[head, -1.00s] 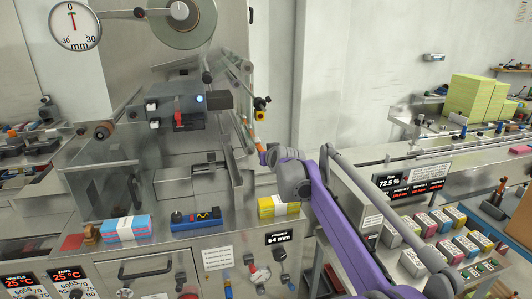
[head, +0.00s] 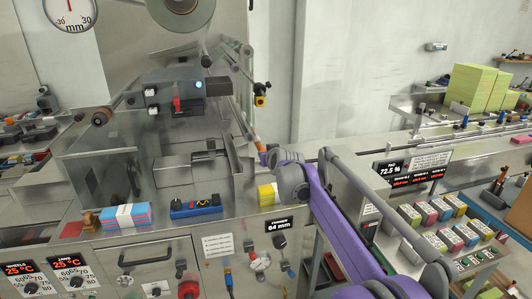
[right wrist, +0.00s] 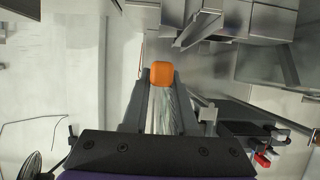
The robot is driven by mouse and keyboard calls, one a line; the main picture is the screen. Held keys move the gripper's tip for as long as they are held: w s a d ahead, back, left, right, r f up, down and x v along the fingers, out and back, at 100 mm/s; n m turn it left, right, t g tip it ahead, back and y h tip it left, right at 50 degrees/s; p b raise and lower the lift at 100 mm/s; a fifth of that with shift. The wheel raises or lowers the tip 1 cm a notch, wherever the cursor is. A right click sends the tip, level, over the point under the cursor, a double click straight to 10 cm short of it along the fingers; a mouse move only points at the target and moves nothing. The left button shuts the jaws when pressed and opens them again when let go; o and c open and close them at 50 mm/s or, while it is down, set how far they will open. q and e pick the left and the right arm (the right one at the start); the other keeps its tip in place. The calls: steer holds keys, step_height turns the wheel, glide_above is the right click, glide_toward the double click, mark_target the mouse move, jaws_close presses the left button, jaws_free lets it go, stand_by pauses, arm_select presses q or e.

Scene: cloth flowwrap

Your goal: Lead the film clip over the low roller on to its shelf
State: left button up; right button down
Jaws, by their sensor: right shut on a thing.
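My right gripper (head: 262,148) is at the right side of the wrapping machine, its purple arm coming in from the lower right. In the right wrist view its fingers (right wrist: 161,78) are shut on the orange film clip (right wrist: 162,72), which sits at the fingertips. A clear, streaky strip of film (right wrist: 163,112) lies between the fingers. The film reel (head: 181,18) is at the top of the machine. I cannot clearly pick out the low roller or its shelf; the arm and slanted metal parts crowd that area. My left gripper is not in view.
Slanted metal guides (head: 243,128) stand close beside the gripper. A blue and pink pack (head: 127,217), a blue tool (head: 197,209) and a yellow pack (head: 266,195) lie on the machine's front ledge. A conveyor (head: 400,150) runs at right.

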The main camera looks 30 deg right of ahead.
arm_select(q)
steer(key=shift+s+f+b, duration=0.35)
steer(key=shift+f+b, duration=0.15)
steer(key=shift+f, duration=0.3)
arm_select(e)
steer(key=shift+f, duration=1.65)
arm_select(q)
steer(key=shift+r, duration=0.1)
arm_select(e)
steer(key=shift+w, duration=0.15)
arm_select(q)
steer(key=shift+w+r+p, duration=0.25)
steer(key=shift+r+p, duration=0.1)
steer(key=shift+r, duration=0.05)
arm_select(e)
steer(key=shift+w+d, duration=0.2)
steer(key=shift+w, duration=0.35)
steer(key=shift+w+d, duration=0.15)
steer(key=shift+w, duration=0.4)
steer(key=shift+a, duration=0.1)
